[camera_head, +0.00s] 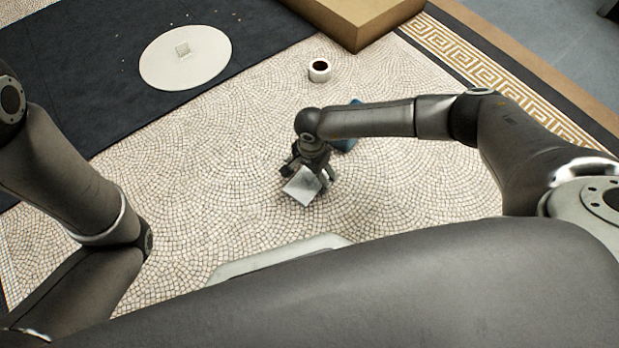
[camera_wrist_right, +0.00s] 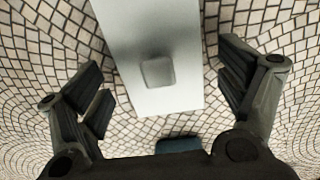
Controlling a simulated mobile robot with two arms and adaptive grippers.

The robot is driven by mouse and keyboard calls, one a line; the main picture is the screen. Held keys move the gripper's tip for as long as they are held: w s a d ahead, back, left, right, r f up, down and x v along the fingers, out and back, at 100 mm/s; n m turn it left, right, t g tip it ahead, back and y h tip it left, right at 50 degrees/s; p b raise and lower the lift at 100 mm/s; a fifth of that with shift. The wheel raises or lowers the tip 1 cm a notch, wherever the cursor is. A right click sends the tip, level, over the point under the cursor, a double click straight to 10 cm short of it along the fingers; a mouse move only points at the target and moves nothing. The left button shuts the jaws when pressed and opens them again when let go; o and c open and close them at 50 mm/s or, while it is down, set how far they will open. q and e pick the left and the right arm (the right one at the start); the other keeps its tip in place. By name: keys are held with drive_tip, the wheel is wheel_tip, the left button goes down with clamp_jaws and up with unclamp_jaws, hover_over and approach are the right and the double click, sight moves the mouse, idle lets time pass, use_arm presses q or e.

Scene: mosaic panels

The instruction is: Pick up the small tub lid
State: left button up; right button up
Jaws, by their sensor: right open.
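The small tub lid seems to be the pale, flat, square-cornered piece (camera_head: 302,188) below my right gripper in the head view. In the right wrist view, this pale piece (camera_wrist_right: 150,30) has a small grey rounded-square raised part (camera_wrist_right: 158,72) on it and runs out of the top of the picture. My right gripper (camera_head: 310,181) is open; in the wrist view, its fingers (camera_wrist_right: 168,90) stand apart on either side of the piece. A gap shows on both sides, and I cannot tell the height between them. My left arm shows at the left, but its gripper is out of view.
A blue object (camera_head: 352,143) lies partly hidden behind my right forearm. A white ring-shaped roll (camera_head: 319,70) stands on the mosaic floor. A round white disc (camera_head: 205,60) with a small square piece lies on the dark mat (camera_head: 110,50). A brown box (camera_head: 370,22) stands at the back.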

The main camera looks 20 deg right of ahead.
drive_tip(key=c, duration=1.6)
drive_tip(key=shift+f, duration=0.1)
drive_tip(key=shift+c, duration=0.4)
